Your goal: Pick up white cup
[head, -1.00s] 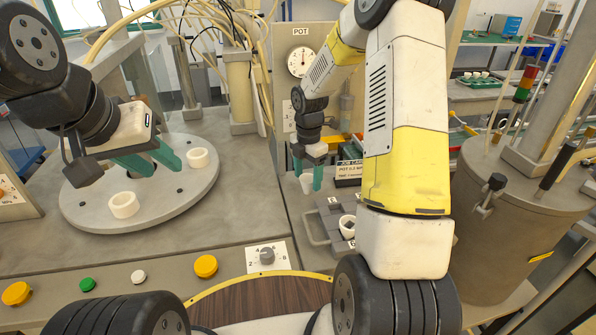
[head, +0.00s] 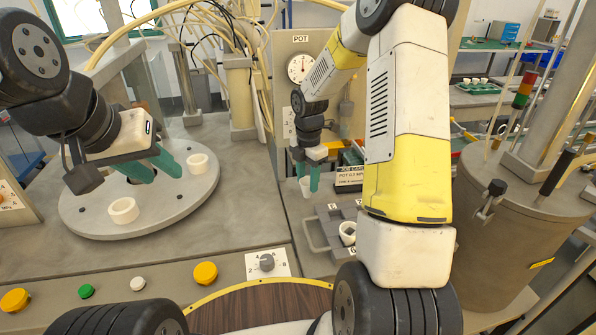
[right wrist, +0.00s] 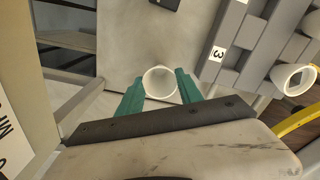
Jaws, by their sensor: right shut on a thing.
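A small white cup (head: 306,188) is between the teal fingertips of my right gripper (head: 307,178), beside the job card. In the right wrist view the cup (right wrist: 160,82) shows its round open mouth, with one finger of the gripper (right wrist: 160,90) on each side; the gripper is shut on it. Whether its base touches the surface below cannot be told. My left gripper (head: 153,168) is open and empty above the round grey plate (head: 185,205), between two white ring-like cups, one near (head: 123,210) and one far (head: 199,163).
A job card sign (head: 349,178) and a pot gauge panel (head: 300,68) stand close by. A large metal tank (head: 520,230) is at right.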

